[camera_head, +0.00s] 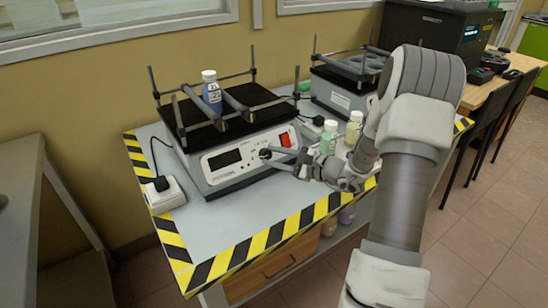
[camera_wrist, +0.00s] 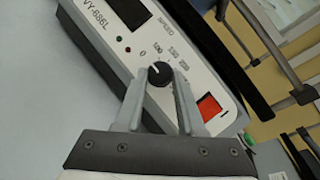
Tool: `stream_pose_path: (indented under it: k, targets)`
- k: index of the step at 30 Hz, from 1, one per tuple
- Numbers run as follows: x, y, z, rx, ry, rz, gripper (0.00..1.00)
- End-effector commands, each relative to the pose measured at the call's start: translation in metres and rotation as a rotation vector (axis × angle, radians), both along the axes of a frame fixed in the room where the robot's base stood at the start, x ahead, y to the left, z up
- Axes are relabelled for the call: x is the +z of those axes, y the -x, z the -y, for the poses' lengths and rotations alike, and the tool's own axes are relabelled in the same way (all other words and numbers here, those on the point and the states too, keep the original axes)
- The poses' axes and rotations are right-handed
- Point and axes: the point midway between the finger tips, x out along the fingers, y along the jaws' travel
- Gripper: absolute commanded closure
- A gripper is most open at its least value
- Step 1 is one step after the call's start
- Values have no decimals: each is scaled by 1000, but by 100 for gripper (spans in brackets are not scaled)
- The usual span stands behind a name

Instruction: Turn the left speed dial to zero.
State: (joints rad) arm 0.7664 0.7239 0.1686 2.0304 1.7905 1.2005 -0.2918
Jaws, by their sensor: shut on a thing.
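The left shaker (camera_head: 235,150) is a white and grey box with a black top platform, and its front panel faces the table's front edge. In the wrist view its speed dial (camera_wrist: 159,73) is a round black knob with a pale pointer line, below the word SPEED and beside printed numbers. My gripper (camera_wrist: 160,77) is shut on the dial, one finger on each side of it. In the head view my gripper (camera_head: 266,154) reaches the panel from the right and covers the dial. A red switch (camera_wrist: 209,107) sits to the right of the dial, and a dark display (camera_head: 225,159) to the left.
A blue-labelled bottle (camera_head: 212,92) stands on the shaker platform between bars. Two pale bottles, one green (camera_head: 328,137) and one yellowish (camera_head: 354,128), stand right of my gripper. A second shaker (camera_head: 340,92) is behind. A power socket (camera_head: 164,192) lies at left. The front table (camera_head: 222,224) is clear.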

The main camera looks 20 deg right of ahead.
Motion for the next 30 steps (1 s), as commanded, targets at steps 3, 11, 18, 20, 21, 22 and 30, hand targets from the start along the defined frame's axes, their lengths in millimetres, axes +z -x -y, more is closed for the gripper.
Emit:
stream_pose_path:
  k: [3, 11, 18, 20, 21, 22, 30]
  targets:
    - [-1, 1, 0, 3, 2, -2, 100]
    - [-1, 1, 0, 2, 1, -2, 51]
    - [-1, 0, 0, 0, 1, -1, 32]
    - [0, 0, 0, 0, 1, -1, 32]
    - [0, 0, 0, 1, 0, -1, 32]
    - [0, 0, 0, 0, 1, -1, 32]
    - [6, 22, 16, -3, 1, -1, 32]
